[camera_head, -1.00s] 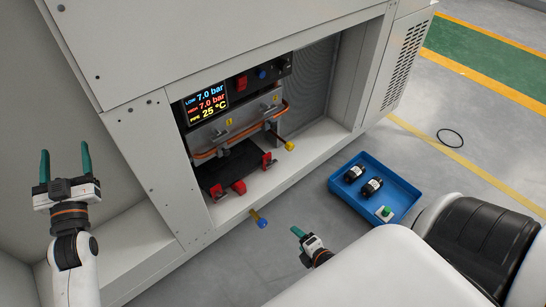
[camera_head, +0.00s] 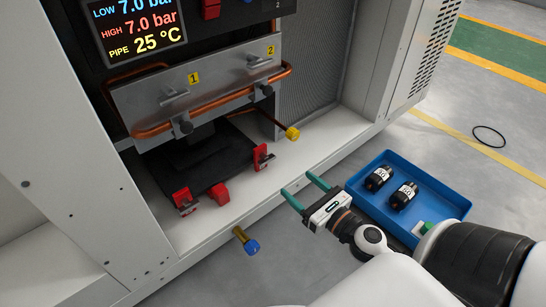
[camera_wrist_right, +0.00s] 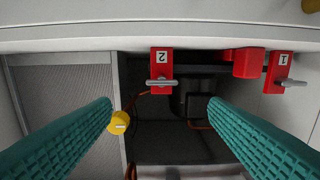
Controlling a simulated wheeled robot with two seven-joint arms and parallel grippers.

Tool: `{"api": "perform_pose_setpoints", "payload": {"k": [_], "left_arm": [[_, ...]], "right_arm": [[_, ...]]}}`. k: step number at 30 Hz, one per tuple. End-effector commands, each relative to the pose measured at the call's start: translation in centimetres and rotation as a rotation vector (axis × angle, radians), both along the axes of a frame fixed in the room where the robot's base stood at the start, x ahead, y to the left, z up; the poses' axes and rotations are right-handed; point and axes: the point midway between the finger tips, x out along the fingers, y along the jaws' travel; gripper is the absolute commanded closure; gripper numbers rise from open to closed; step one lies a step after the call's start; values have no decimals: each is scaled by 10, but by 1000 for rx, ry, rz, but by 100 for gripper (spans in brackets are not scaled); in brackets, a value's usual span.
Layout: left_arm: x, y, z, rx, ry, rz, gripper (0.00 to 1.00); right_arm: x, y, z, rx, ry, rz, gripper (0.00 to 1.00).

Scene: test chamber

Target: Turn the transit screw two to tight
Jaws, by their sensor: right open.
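Transit screw two is a grey cross-bar on a red bracket marked 2 (camera_wrist_right: 161,68), which shows upper middle in the right wrist view. In the head view the red bracket at the right (camera_head: 262,157) stands on the cabinet floor beside the dark base. Its bar lies crosswise in the wrist view. My right gripper (camera_head: 298,184) is open and empty, in front of the cabinet sill and apart from the bracket. Its two teal fingers (camera_wrist_right: 161,105) spread to either side of bracket 2 in the wrist view. My left gripper is out of view.
Another red bracket marked 1 (camera_wrist_right: 280,68) and a red block (camera_head: 219,194) stand nearby. A yellow cap (camera_head: 292,133) hangs right of bracket 2; a blue cap (camera_head: 251,246) is at the sill. A blue tray (camera_head: 440,183) lies right of my gripper. A display (camera_head: 137,31) is above.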

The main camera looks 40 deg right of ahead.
Motion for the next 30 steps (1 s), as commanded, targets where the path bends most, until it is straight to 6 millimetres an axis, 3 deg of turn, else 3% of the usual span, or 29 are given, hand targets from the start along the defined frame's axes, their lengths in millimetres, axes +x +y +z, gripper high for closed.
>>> {"api": "perform_pose_setpoints", "payload": {"k": [18,30], "left_arm": [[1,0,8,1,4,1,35],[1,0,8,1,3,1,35]], "right_arm": [[104,8,1,2,-1,1,31],[116,9,0,4,2,-1,31]]}}
